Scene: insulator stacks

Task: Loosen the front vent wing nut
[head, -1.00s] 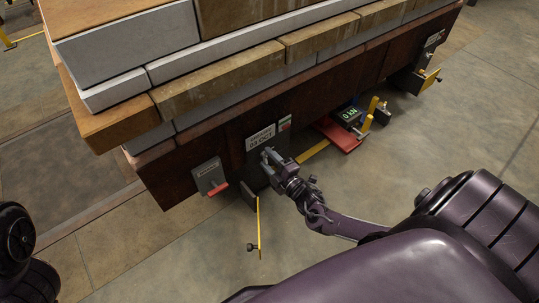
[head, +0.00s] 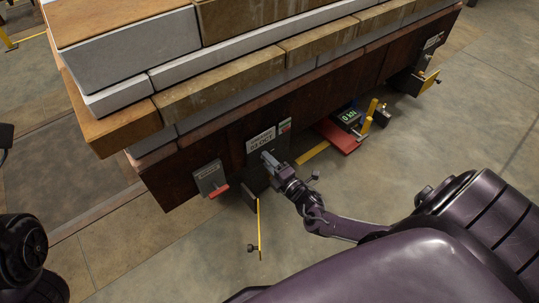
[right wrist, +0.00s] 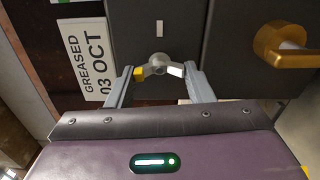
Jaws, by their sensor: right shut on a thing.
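The front vent wing nut (right wrist: 157,67) is a small grey nut on a dark grey plate in the right wrist view. One wing has a yellow tip, the other a white one. My right gripper (right wrist: 158,74) is shut on it, one finger at each wing. In the head view my right gripper (head: 268,158) is at the dark plate below the sign on the cart's side, and it hides the nut. My left gripper does not show; only dark parts of my left arm are at the left edge.
A white sign (right wrist: 88,58) reads "GREASED 03 OCT". A brass handle (right wrist: 284,50) is close by at right. A box with a red lever (head: 219,190), a yellow rod (head: 259,228) and a red jack (head: 340,137) with a display are near. Brick layers (head: 215,80) overhang above.

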